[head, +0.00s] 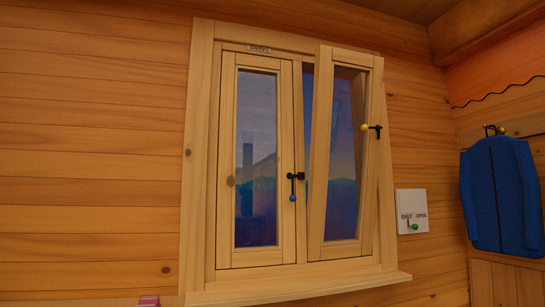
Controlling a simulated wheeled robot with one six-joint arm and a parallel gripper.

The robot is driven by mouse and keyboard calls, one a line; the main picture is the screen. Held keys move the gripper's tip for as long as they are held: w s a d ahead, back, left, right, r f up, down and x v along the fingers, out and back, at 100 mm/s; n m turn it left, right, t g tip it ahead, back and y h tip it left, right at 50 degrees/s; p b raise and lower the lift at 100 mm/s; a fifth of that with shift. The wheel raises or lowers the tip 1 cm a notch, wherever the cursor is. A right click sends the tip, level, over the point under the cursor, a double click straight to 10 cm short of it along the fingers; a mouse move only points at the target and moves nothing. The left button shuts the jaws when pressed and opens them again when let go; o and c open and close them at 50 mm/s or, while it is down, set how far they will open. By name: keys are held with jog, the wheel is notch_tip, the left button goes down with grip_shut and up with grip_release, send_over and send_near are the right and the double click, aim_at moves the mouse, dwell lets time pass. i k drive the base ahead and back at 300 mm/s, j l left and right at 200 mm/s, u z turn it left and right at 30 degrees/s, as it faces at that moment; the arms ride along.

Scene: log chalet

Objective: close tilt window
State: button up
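The tilt window is the right sash (319,170) of a two-sash wooden window in the head view. Its top leans out of the frame into the room, and its bottom sits at the frame. A dark gap shows along its left side. Its black handle (374,127) lies level, with a yellow knob (364,127) at the left end. The left sash (227,160), under a "SWING" label (260,49), looks shut. Its handle (292,185) hangs down with a blue knob (292,198). My gripper is not in view.
A white plate (412,203) marked "SHUT" and "OPEN", with a green-knobbed lever (413,226), is on the wall right of the window. A blue jacket (500,195) hangs at the far right. The sill (300,288) juts out below. A small pink thing (148,301) shows at the bottom edge.

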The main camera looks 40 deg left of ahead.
aim_at(326, 58)
jog(key=u, duration=1.05)
